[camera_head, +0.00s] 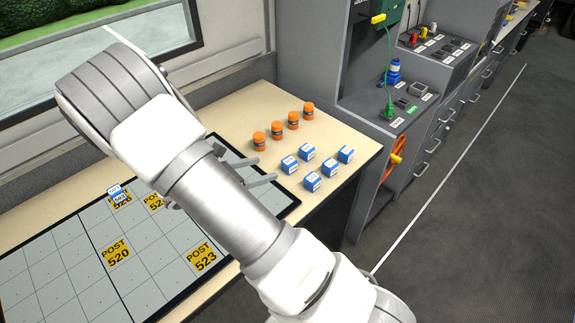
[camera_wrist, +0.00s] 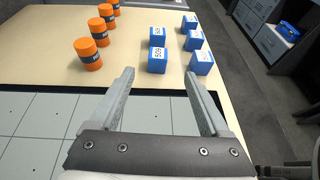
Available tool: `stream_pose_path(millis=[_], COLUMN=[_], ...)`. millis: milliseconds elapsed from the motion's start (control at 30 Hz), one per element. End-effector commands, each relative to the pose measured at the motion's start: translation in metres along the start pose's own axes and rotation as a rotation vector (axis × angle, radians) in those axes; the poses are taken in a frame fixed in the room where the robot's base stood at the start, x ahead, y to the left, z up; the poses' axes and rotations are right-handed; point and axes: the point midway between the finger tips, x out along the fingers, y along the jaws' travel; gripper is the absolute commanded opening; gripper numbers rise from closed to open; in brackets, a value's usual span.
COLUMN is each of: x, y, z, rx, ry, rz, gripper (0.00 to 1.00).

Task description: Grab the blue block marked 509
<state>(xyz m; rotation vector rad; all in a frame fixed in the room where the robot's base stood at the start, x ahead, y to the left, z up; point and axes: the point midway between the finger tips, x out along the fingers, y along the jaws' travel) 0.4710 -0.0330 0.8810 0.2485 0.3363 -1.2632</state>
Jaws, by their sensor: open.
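The blue block marked 509 (camera_wrist: 157,60) stands on the tan table top, nearest on the left among the blue blocks in the wrist view. In the head view it appears to be the block (camera_head: 290,164) closest to my fingertips; its number is too small to read there. My gripper (camera_wrist: 160,75) is open and empty, its two fingers pointing toward the blocks. The 509 block lies just beyond the tips, roughly in line with the gap. The gripper also shows in the head view (camera_head: 264,170), beside the block group and apart from it.
Another blue block (camera_wrist: 202,62) stands close right of 509, one (camera_wrist: 157,37) behind it, and others farther back. Orange canisters (camera_wrist: 89,54) stand in a row to the left. A dark-edged grid board (camera_head: 80,250) with yellow post labels holds a small blue-and-white block (camera_head: 119,198).

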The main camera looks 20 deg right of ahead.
Motion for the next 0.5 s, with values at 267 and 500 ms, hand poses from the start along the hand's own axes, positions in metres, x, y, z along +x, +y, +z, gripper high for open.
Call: stream_pose_path(millis=[267, 500], x=[0.063, 0.089], y=[-0.001, 0.0], z=[-0.001, -0.001], rx=[0.001, 0.002], ry=[0.0, 0.002], rz=[-0.005, -0.001], gripper=[0.8, 0.8])
